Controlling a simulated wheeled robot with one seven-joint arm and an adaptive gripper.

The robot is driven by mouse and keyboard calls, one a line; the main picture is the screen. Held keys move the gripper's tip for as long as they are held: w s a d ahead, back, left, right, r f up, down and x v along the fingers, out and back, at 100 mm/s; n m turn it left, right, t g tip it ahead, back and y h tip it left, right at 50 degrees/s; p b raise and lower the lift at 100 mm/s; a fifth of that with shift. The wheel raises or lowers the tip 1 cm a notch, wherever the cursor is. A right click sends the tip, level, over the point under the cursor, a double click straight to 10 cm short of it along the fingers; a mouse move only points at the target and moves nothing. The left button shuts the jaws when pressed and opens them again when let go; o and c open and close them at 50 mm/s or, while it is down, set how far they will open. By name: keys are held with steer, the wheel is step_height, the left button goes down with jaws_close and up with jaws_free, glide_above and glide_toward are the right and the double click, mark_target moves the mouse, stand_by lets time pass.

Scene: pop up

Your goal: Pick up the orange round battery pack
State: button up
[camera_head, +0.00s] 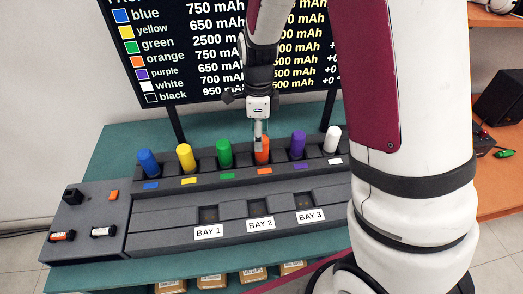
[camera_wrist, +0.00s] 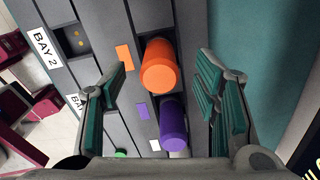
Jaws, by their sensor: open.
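The orange round battery pack (camera_head: 262,152) stands upright in its slot in the grey rack, between the green and purple packs. An orange label lies in front of it. My gripper (camera_head: 259,137) is above it in the head view and partly covers it. In the wrist view the orange pack (camera_wrist: 160,66) lies between the two spread fingers of my gripper (camera_wrist: 162,88), closer to the far end of the fingers. I see a gap on both sides of it. The fingers are open and hold nothing.
The purple pack (camera_head: 298,145) is close beside the orange one and also shows between the fingers in the wrist view (camera_wrist: 172,125). The green pack (camera_head: 224,153) is on the other side. Labelled empty bays (camera_head: 207,214) are in front.

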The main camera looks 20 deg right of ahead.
mark_target(262, 159)
steer(key=f, duration=0.5)
steer(key=shift+s+d+f, duration=0.2)
steer(key=shift+d, duration=0.15)
steer(key=shift+f, duration=0.6)
jaws_close()
